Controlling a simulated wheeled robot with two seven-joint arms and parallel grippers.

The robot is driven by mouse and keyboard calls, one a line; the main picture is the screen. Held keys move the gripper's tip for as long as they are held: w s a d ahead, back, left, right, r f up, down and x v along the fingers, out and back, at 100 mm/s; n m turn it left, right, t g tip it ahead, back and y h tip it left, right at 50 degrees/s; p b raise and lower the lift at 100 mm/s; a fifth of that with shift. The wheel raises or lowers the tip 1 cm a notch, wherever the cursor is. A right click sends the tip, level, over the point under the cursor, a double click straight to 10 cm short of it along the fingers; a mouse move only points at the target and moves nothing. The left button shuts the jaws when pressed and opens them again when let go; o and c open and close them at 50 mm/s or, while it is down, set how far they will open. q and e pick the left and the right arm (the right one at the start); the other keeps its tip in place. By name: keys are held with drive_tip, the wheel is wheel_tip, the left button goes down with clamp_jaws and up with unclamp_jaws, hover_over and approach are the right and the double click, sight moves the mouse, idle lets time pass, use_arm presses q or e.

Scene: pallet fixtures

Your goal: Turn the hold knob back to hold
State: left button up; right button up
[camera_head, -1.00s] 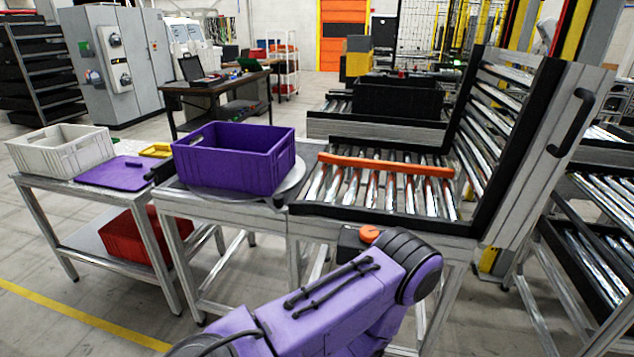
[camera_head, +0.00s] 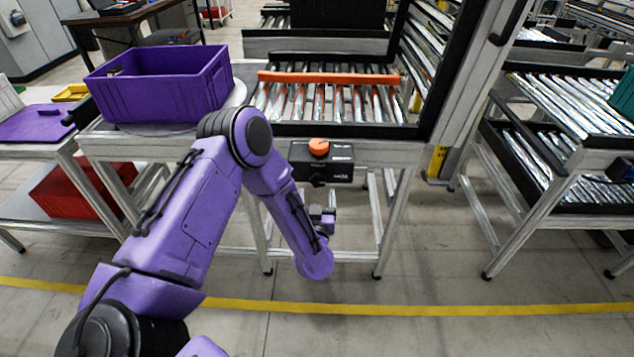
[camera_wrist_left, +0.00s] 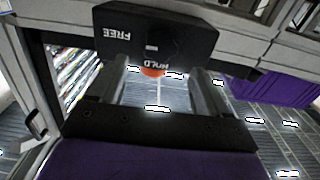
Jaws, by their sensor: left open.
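The orange hold knob (camera_head: 319,147) sits on top of a black box (camera_head: 322,170) fixed at the front of the roller table. My left gripper (camera_head: 324,214) is below and in front of this box, apart from it, and partly hidden by my forearm. In the left wrist view the open fingers (camera_wrist_left: 160,82) point toward the box (camera_wrist_left: 155,35), with nothing between them. The lettering FREE and HOLD shows upside down there. A sliver of the orange knob (camera_wrist_left: 153,71) shows beyond the box edge. I cannot tell which way the knob points.
An orange bar (camera_head: 328,78) lies across the rollers behind the box. A purple crate (camera_head: 160,95) stands on the turntable at left. A red crate (camera_head: 80,190) is on the lower shelf. Another roller rack (camera_head: 570,110) stands at right. The floor in front is clear.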

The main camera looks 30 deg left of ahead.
sight(318, 181)
use_arm(q)
drive_tip(key=x, duration=0.6)
drive_tip(key=shift+w+f+p, duration=0.1)
drive_tip(key=shift+p, duration=0.25)
drive_tip(key=c, duration=1)
drive_tip(key=shift+c, duration=0.2)
